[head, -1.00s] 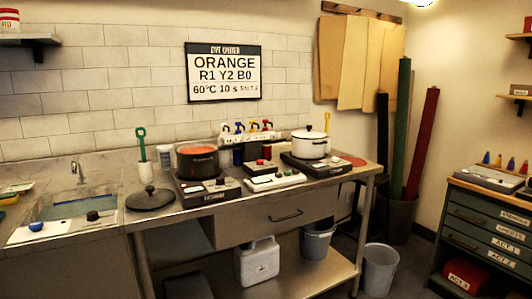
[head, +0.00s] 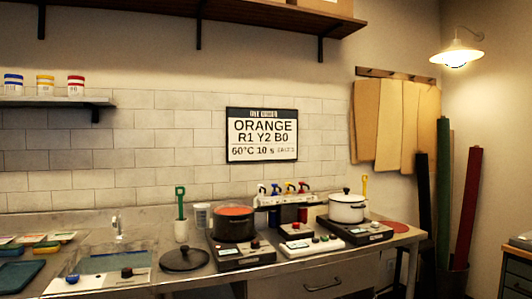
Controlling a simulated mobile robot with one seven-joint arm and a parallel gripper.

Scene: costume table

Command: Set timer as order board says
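The order board (head: 262,135) hangs on the tiled wall. It reads ORANGE, R1 Y2 B0, 60°C 10 s, with small blurred text after that. On the steel counter below, a white control box (head: 312,246) with small coloured buttons sits between two hot plates. A smaller box (head: 296,230) with a red part on top stands just behind it. I cannot tell which of these is the timer, and no set time is readable. My gripper is not in view.
A dark pot with orange-red contents (head: 233,222) stands on the left hot plate (head: 243,254), and a lidded white pot (head: 346,207) on the right one (head: 354,232). A black lid (head: 185,259) lies left of them. Pump bottles (head: 283,189) stand behind. A sink (head: 113,262) is at left.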

